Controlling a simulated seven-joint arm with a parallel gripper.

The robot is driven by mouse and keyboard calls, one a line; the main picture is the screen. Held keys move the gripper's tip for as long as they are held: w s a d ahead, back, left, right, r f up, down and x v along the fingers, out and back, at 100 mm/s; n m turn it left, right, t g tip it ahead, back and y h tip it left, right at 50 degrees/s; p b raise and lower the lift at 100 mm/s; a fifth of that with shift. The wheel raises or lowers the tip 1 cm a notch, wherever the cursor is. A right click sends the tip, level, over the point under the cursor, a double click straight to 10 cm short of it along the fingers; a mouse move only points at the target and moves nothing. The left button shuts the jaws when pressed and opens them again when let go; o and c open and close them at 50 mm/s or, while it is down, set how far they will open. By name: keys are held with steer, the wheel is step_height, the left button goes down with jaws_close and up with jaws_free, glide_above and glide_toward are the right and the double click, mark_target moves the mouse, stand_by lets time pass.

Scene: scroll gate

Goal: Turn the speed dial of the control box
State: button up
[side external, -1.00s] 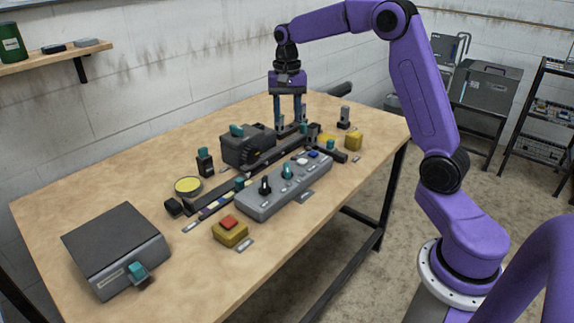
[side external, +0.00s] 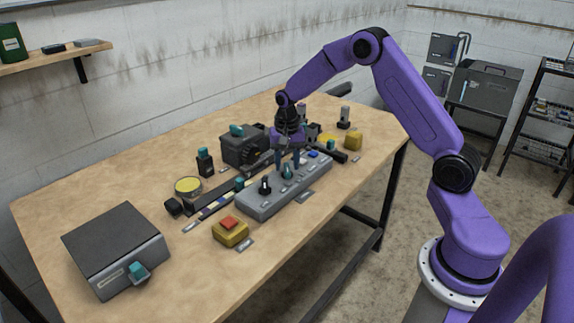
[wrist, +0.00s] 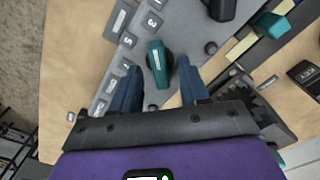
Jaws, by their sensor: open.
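The grey control box (side external: 260,206) lies on the table, with a teal dial (side external: 287,173) and a black knob (side external: 265,187) on top. In the wrist view, the teal dial (wrist: 157,62) has a pale label on its bar and numbered plates beside it. I cannot read a name for it. My gripper (side external: 288,163) is above the box, pointing down at the teal dial. In the wrist view, my gripper (wrist: 160,76) has its fingers apart, on either side of the dial and slightly short of it. I see no clear contact.
A dark rail with coloured pieces (side external: 213,207) runs behind the box. A dark machine (side external: 243,148) stands further back. A yellow block with a red button (side external: 230,231) sits in front.

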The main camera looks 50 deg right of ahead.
steer(key=shift+f, duration=0.6)
jaws_close()
